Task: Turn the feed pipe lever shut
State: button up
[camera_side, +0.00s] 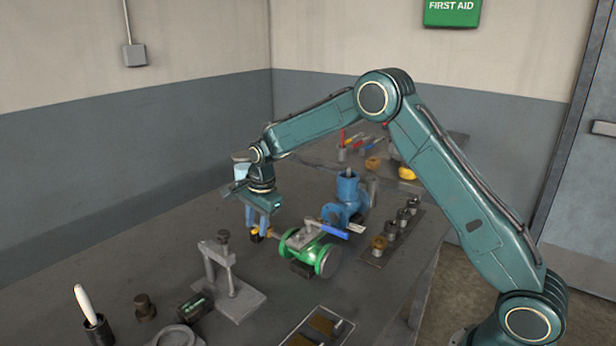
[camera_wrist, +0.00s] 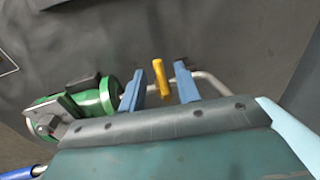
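My gripper (camera_side: 257,225) points down with its two blue fingers apart, left of the green valve (camera_side: 310,252). In the wrist view the open fingers (camera_wrist: 159,88) stand on either side of a yellow handle (camera_wrist: 159,78), with a gap on both sides. A grey bent rod or pipe (camera_wrist: 215,82) shows beyond the right finger. The green valve (camera_wrist: 75,105) lies left of the fingers and carries a lever with a blue grip (camera_side: 333,231). No label shows which lever belongs to the feed pipe.
A blue valve (camera_side: 347,195) stands behind the green one. A plate with several fittings (camera_side: 393,238) lies to the right. The bench left of my gripper is clear.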

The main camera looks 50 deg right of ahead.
notch_tip(320, 180, up, 14)
jog(key=s, duration=0.2)
jog(key=shift+s+f, duration=0.2)
jog(key=shift+s, duration=0.15)
dwell(0.3)
